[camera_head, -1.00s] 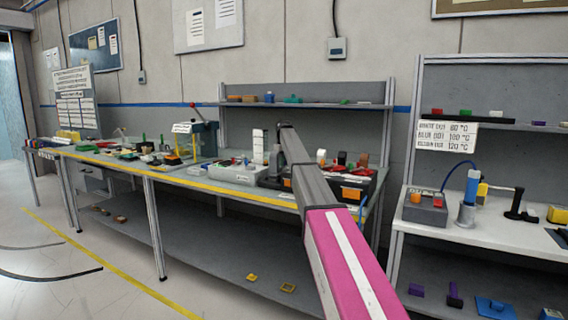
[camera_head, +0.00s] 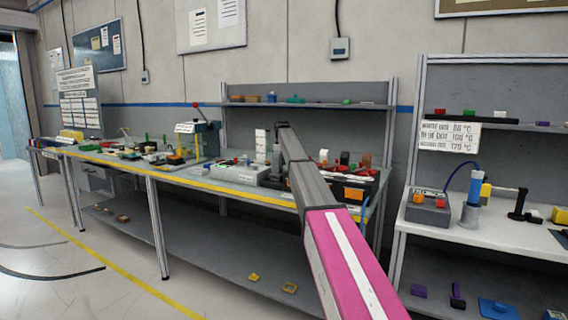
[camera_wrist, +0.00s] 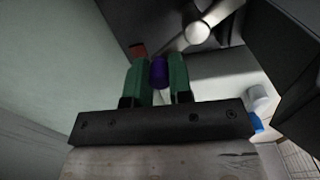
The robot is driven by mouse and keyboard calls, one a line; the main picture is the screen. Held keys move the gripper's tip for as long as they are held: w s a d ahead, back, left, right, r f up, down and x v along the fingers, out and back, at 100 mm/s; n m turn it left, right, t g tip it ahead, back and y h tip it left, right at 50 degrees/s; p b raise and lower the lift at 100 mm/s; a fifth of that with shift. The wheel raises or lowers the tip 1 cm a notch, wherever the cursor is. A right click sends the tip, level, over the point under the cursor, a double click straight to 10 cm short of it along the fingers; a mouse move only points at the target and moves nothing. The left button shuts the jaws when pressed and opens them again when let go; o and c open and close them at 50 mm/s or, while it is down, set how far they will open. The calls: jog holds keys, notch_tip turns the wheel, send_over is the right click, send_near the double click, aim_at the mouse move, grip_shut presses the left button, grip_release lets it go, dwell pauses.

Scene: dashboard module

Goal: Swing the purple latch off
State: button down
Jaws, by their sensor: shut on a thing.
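The purple latch (camera_wrist: 158,72) shows in the wrist view as a small rounded purple piece between the two green fingers of my gripper (camera_wrist: 159,80). The fingers are closed on it from both sides. The rest of the latch is hidden by the fingers and the dark palm. In the head view my grey and pink arm reaches to the bench, and it hides my gripper and the latch there.
A white round knob or rod end (camera_wrist: 197,33) is close beyond the fingers in the wrist view. A reddish piece (camera_wrist: 138,49) is by the left finger. A white box (camera_head: 237,173) stands on the long bench (camera_head: 225,189), left of my arm. A second bench stands right.

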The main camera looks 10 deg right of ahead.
jog(key=shift+a+n, duration=0.25)
jog(key=shift+n, duration=0.4)
jog(key=shift+a+n, duration=0.25)
jog(key=shift+n, duration=0.4)
jog(key=c, duration=1)
grip_release()
jog(key=shift+r, duration=0.1)
notch_tip(320, 180, up, 11)
jog(key=shift+f, duration=0.15)
